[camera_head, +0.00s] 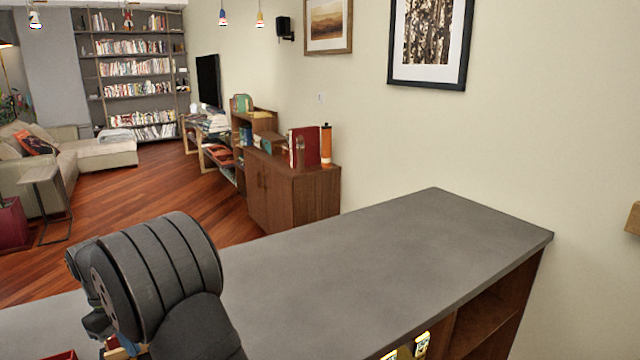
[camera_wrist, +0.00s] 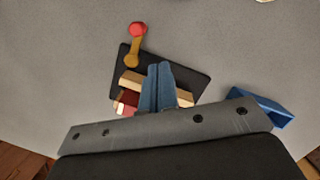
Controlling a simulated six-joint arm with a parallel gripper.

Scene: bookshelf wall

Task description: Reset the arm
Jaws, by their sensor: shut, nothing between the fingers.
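My gripper (camera_wrist: 157,84) shows in the wrist view with its two blue fingers together and nothing between them. It is over a black tray (camera_wrist: 190,84) on a grey surface; I cannot tell how high above it. In the head view my dark arm (camera_head: 150,275) is at the lower left, and the fingers are hidden there.
On or over the tray are light wooden pieces (camera_wrist: 130,80), a dark red piece (camera_wrist: 127,97) and a yellow-brown object with a red end (camera_wrist: 137,30). A blue object (camera_wrist: 262,105) lies right. The grey counter (camera_head: 400,250) is bare at right in the head view.

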